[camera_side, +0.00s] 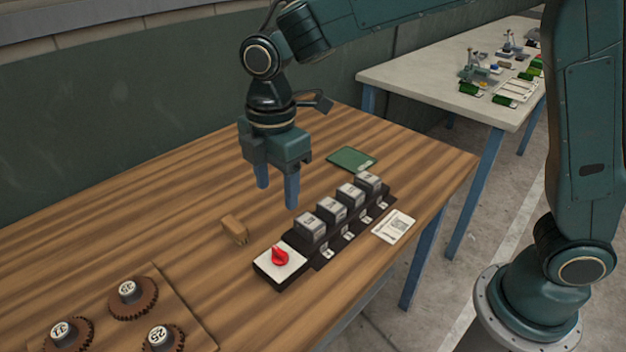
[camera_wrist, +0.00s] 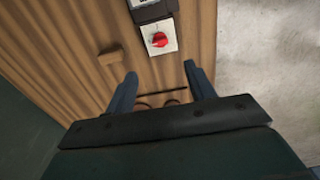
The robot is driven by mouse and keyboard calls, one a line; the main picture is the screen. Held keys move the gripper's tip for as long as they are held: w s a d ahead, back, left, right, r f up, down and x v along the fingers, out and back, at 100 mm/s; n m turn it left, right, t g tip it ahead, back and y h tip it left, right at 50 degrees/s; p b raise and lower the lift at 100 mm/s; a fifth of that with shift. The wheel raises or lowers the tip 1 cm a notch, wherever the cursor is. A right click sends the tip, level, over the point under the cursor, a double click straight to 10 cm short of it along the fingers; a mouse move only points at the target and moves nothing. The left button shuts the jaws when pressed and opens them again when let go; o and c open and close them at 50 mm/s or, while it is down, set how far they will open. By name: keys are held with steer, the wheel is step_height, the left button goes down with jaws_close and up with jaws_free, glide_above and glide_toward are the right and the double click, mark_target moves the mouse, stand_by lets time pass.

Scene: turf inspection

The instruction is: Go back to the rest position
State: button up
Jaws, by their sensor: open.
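My gripper (camera_side: 277,188) hangs over the wooden table (camera_side: 190,215), pointing down, with its two blue fingers apart and nothing between them. In the side view it is above and behind the row of grey blocks (camera_side: 331,209) on a black base. In the wrist view my gripper (camera_wrist: 160,82) also shows its fingers spread. A red knob (camera_side: 280,257) on a white plate sits at the near end of the black base. The red knob also shows in the wrist view (camera_wrist: 159,40), just beyond the fingertips.
A small tan block (camera_side: 234,230) lies left of the base and also shows in the wrist view (camera_wrist: 111,55). A green board (camera_side: 352,159) and a white card (camera_side: 394,226) lie near the row. Brown gears (camera_side: 133,300) sit at the near left. A second table (camera_side: 420,75) stands behind.

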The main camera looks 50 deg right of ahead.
steer(key=s+d+r+m+t, duration=0.2)
steer(key=s+d+r+m, duration=0.1)
steer(key=s+d+m, duration=0.6)
steer(key=s+d+r+m+t, duration=0.3)
steer(key=s+d+r+m, duration=0.1)
steer(key=s+d+m, duration=0.4)
steer(key=s+d, duration=0.2)
steer(key=s, duration=0.2)
steer(key=shift+s+r+m, duration=0.15)
steer(key=shift+r+m, duration=0.1)
steer(key=shift+m, duration=0.15)
